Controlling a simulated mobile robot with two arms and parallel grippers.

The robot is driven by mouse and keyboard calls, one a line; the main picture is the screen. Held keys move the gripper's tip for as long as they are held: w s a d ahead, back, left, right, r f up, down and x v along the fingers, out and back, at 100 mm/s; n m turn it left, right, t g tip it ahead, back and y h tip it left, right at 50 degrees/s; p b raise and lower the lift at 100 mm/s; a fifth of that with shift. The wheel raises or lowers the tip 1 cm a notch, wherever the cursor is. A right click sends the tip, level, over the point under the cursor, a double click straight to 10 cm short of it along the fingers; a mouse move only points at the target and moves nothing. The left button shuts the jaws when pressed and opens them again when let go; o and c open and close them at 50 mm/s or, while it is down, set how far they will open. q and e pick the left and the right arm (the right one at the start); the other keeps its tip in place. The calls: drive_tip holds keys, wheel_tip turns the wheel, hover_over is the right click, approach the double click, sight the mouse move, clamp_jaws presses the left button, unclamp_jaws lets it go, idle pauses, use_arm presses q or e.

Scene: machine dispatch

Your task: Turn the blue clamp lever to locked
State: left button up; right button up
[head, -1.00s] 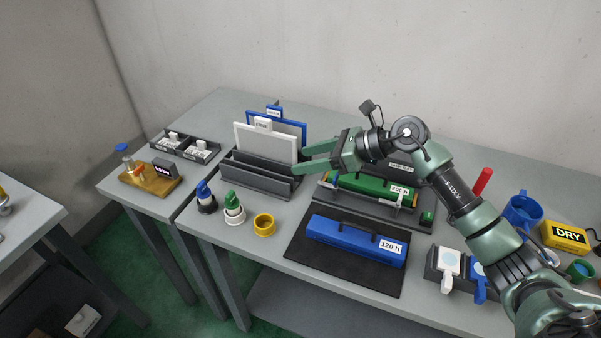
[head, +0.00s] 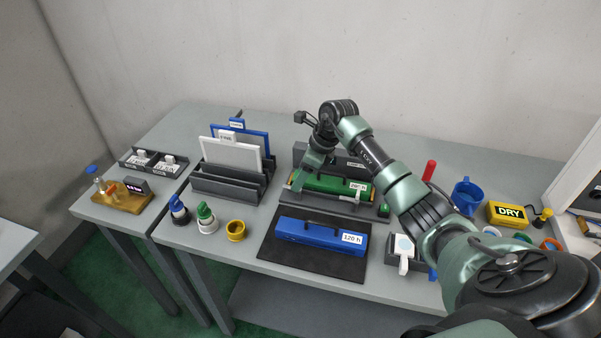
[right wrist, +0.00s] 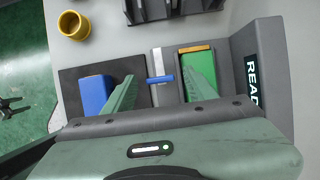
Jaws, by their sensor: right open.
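The blue clamp lever (right wrist: 160,78) shows in the right wrist view as a short blue bar across a pale metal strip, between my two fingers. In the head view I cannot make it out at the left end of the fixture (head: 345,206), behind my gripper. The fixture holds a green block (head: 330,184) with a white label. My right gripper (head: 303,184) points down over that left end. In the right wrist view its fingers (right wrist: 163,80) are open, one on each side of the lever, with gaps visible. My left gripper is out of view.
A blue block (head: 300,231) labelled 120 h lies on a black mat (head: 267,251) in front of the fixture. A yellow ring (head: 236,231) and two capped bottles stand left of it. A rack (head: 225,184) with panels stands behind left. A red handle (head: 429,170) rises on the right.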

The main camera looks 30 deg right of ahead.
drive_tip(key=shift+f, duration=0.2)
clamp_jaws()
